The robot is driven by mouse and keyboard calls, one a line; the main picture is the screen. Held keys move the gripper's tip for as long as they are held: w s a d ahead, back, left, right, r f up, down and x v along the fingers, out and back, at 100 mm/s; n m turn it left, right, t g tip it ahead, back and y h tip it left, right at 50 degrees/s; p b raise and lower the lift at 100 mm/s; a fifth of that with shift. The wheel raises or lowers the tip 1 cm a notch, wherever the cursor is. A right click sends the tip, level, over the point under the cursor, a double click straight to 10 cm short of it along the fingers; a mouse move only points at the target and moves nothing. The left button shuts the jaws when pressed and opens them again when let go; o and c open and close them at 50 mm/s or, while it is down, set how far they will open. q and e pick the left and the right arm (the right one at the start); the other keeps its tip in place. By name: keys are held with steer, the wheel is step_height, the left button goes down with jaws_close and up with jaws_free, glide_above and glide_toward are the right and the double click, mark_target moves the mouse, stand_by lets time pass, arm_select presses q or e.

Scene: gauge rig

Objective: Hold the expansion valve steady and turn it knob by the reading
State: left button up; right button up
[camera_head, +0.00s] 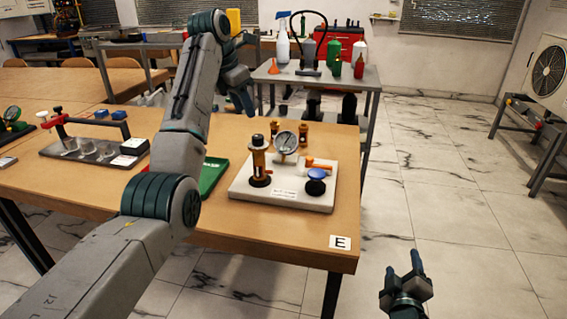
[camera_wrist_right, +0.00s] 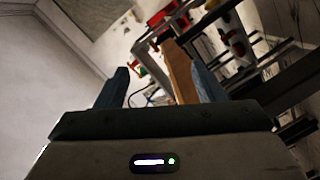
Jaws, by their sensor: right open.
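A gauge rig on a white base plate (camera_head: 235,189) stands near the right end of the wooden table. It carries an upright brass and black valve (camera_head: 259,160), which looks like the expansion valve, a round dial gauge (camera_head: 285,142), an orange lever (camera_head: 318,164) and a blue knob (camera_head: 316,174). The dial reading is too small to tell. My left gripper (camera_head: 243,101) hangs above and behind the rig, apart from it; its jaw opening is unclear. My right gripper (camera_head: 405,268) is open and empty, right of the table; its fingers also show in the right wrist view (camera_wrist_right: 160,85).
A green tray (camera_head: 212,176) lies left of the rig, partly behind my left arm. A rack with a red handle (camera_head: 62,120) stands further left. A grey side table (camera_head: 300,77) holds bottles behind.

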steer(key=w+a+r+n+t+y, duration=0.8)
steer(key=w+r+n, duration=0.55)
steer(key=n, duration=0.35)
steer(key=n+g+y, duration=1)
steer(key=n+y, duration=0.1)
steer(key=n, duration=1)
glide_toward(254, 151)
steer(key=w, duration=0.1)
steer(key=w+d+f, duration=0.1)
steer(key=w, duration=0.1)
steer(key=shift+w+d+f, duration=0.15)
steer(key=shift+f, duration=0.25)
steer(key=shift+w+a+g, duration=0.3)
steer(key=shift+w+a, duration=0.05)
steer(key=shift+a, duration=0.2)
steer(key=x, duration=1)
